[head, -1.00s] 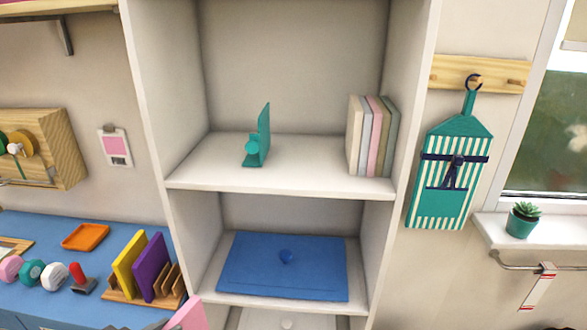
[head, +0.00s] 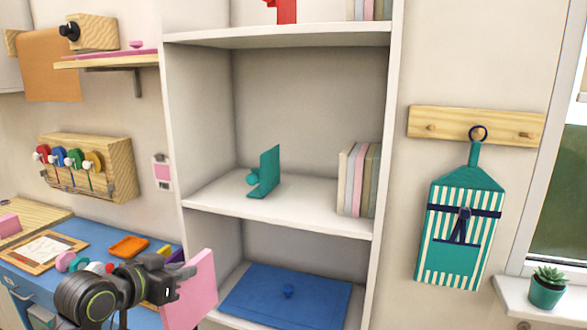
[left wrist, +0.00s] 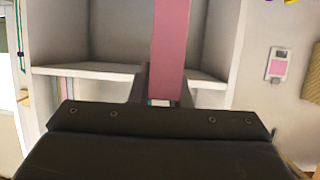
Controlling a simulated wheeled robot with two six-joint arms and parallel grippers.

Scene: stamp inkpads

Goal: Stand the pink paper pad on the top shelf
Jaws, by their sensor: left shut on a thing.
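My left gripper (head: 178,287) is shut on the pink paper pad (head: 200,290), holding it upright in the air in front of the lower left of the shelf unit. In the left wrist view the pink pad (left wrist: 170,45) stands between the fingers (left wrist: 160,88). The top shelf (head: 275,37) in view runs across the upper part of the unit, well above the pad. A red object (head: 286,11) and several upright books or pads (head: 368,9) stand on it, cut off by the frame. My right gripper is not in view.
The shelf below holds a teal bookend (head: 268,172) and several upright pads (head: 358,180). A blue lidded box (head: 287,295) lies lower down. A wall shelf (head: 115,60) juts out at left.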

